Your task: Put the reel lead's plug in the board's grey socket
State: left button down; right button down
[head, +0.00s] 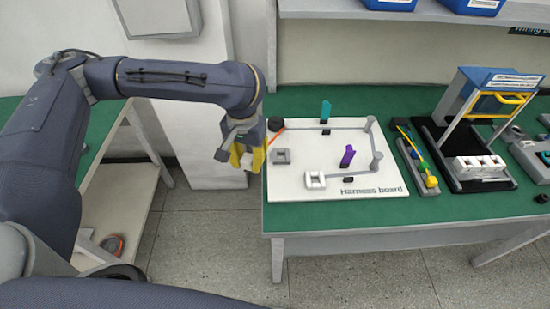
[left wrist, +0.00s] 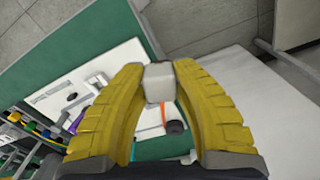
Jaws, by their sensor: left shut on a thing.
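My left gripper (head: 246,160) has yellow fingers and hangs just off the left edge of the harness board (head: 345,125). In the left wrist view its fingertips are shut on a light grey block, the plug (left wrist: 158,82). An orange lead (left wrist: 162,112) shows just below the plug, beside a dark reel (left wrist: 174,125) with a pale end. The reel (head: 275,123) also shows at the board's upper left corner in the head view. The grey socket (head: 281,157) sits on the board's left side, right of the gripper. My right gripper is not in view.
A white socket (head: 316,180) stands at the board's front. Teal (head: 325,110) and purple (head: 347,155) clips and grey posts (head: 375,160) stand on the board. A tray with coloured leads (head: 418,160) and a black stand (head: 475,125) are to the right.

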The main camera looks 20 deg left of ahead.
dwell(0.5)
pick_arm(q)
jog(key=shift+s+d+f, duration=0.25)
jog(key=shift+d+f, duration=0.05)
jog(key=shift+d, duration=0.05)
jog(key=w+d+f+n, duration=0.25)
jog(key=w+d, duration=0.25)
jog(key=w, duration=0.4)
jog(key=n, duration=0.1)
send_over(281, 158)
notch_tip(281, 158, down, 3)
jog(key=shift+f, duration=2.2)
jog(key=shift+f, duration=1.4)
jog(key=c, duration=1.1)
grip_release()
jog(key=shift+o, duration=0.2)
